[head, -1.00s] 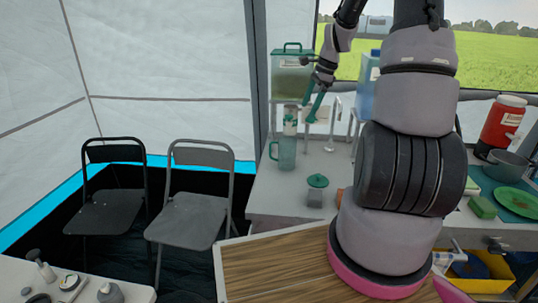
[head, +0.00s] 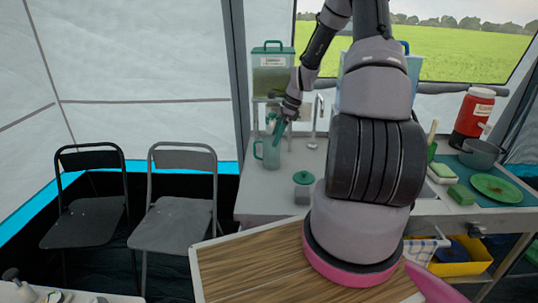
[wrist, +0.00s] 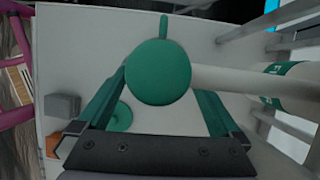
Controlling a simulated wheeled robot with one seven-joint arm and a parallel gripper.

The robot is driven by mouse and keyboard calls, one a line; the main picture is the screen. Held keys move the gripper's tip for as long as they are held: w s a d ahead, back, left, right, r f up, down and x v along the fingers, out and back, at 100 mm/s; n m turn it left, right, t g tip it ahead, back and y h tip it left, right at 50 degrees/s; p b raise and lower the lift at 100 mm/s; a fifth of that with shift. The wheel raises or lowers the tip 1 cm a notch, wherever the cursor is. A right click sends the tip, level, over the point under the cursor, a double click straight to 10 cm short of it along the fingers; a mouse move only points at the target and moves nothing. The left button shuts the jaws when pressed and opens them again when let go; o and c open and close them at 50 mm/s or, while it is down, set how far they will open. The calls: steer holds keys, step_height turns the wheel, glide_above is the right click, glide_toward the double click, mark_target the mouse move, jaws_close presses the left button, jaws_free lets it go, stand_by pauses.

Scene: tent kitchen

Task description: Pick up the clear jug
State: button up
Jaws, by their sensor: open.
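The clear jug (head: 270,153), greenish with a side handle on its left, stands upright on the counter near its left end. In the wrist view its round green top (wrist: 158,72) shows from above, with the handle pointing up in the picture. My gripper (head: 276,127) is just above the jug in the head view, fingers pointing down. In the wrist view my open gripper (wrist: 160,92) has one green finger on each side of the jug's top. I cannot tell whether either finger touches it. The jug's lower body is hidden in the wrist view.
A small green-lidded jar (head: 303,187) stands right of the jug, nearer the front. A green-lidded dispenser (head: 271,72) stands behind. A tap (head: 315,122) rises close by on the right. Two folding chairs (head: 180,195) stand left of the counter (head: 255,200).

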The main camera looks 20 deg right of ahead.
mark_target(267, 152)
steer(key=x, duration=0.3)
steer(key=shift+a+f, duration=0.15)
steer(key=shift+f, duration=0.1)
steer(key=c, duration=1.3)
steer(key=shift+r, duration=0.2)
